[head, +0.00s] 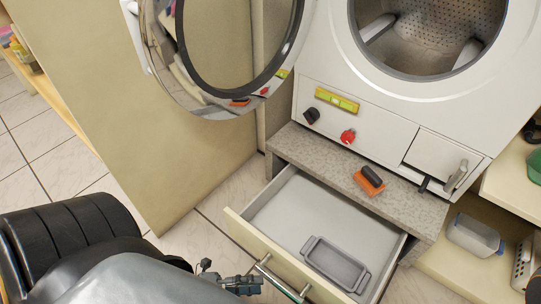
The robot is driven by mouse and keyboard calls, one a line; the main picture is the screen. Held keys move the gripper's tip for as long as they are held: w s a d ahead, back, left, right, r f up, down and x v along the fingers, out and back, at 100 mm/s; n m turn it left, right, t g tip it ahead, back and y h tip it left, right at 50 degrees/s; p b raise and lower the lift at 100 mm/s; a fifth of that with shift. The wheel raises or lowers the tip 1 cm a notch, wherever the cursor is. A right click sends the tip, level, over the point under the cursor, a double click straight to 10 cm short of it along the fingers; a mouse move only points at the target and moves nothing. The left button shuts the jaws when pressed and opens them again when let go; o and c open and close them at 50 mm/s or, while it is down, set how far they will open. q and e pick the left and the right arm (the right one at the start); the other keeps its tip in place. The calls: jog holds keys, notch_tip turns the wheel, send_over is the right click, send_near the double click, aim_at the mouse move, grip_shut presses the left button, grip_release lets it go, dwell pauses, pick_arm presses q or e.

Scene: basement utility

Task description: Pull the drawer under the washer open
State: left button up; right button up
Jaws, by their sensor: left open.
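The drawer (247,236) under the washer (380,120) is pulled out toward me, with its pale front panel and grey interior showing. A grey tray (335,265) lies inside it. The metal bar handle (283,284) is on the front panel, partly cut off by the bottom edge. My left gripper (245,284) is at the bottom, beside the left part of the handle. It is open; whether it touches the handle is unclear. My arm hides the floor in front of the drawer's left side. My right gripper is out of view.
The round washer door (160,75) hangs open at upper left. An orange brush (369,181) lies on the stone-like ledge (300,145) above the drawer. A clear container (474,236) stands on a right shelf. Tiled floor (60,150) is free at left.

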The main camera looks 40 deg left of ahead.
pick_arm(q)
jog(key=shift+v, duration=2.3)
